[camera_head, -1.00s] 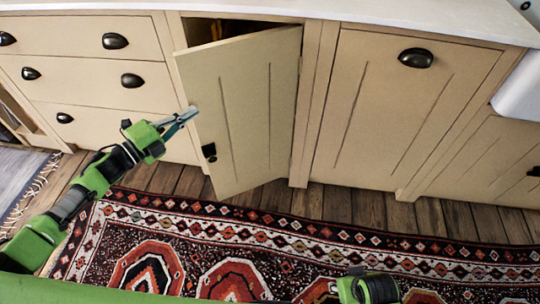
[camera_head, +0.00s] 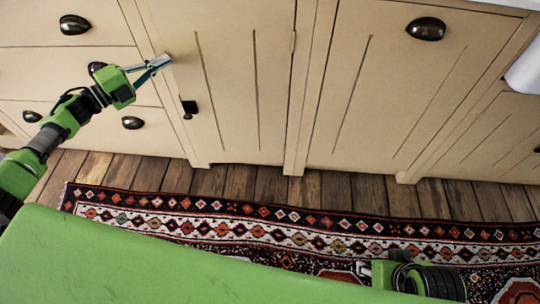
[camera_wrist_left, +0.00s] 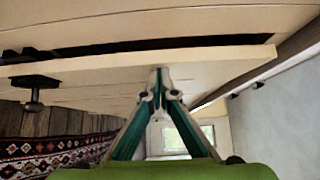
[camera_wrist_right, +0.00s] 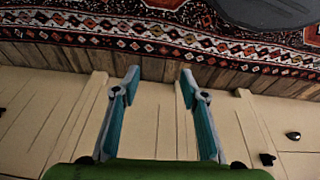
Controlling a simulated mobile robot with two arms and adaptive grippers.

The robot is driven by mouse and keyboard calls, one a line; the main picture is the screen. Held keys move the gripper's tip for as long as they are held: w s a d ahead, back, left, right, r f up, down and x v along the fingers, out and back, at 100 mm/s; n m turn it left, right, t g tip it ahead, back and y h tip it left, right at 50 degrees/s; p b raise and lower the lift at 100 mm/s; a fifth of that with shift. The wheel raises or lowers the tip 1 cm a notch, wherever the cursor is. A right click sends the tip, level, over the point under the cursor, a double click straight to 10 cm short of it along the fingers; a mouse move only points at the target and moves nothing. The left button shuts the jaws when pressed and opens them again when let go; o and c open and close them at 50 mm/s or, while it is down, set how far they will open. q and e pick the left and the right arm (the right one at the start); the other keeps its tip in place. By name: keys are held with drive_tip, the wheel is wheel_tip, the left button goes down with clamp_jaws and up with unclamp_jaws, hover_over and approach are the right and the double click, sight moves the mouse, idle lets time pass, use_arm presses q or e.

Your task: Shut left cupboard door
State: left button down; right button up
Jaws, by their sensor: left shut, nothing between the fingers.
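The left cupboard door (camera_head: 228,95) is cream, with grooved panels and a dark knob (camera_head: 190,108) near its left edge. It looks almost flush in the head view. In the left wrist view a dark gap still runs along the edge of the door (camera_wrist_left: 215,72), so it is slightly ajar. My left gripper (camera_head: 167,60) is shut and empty, its tips at the door's upper left face, seemingly touching it. My right gripper (camera_wrist_right: 158,80) is open and empty, low in front of the cupboards; its fingertips are not visible in the head view.
Drawers with dark cup handles (camera_head: 75,25) are left of the door. Another cupboard front (camera_head: 395,85) with a cup handle (camera_head: 426,29) is to the right. A patterned rug (camera_head: 270,225) lies on the wooden floor (camera_head: 240,182). The floor before the door is clear.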

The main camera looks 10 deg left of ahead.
use_arm(q)
drive_tip(key=shift+w+a, duration=0.15)
drive_tip(key=shift+w, duration=0.35)
use_arm(e)
drive_tip(key=shift+w+r+t, duration=0.15)
drive_tip(key=shift+w+t, duration=0.15)
drive_tip(key=shift+w, duration=0.5)
drive_tip(key=shift+a, duration=0.1)
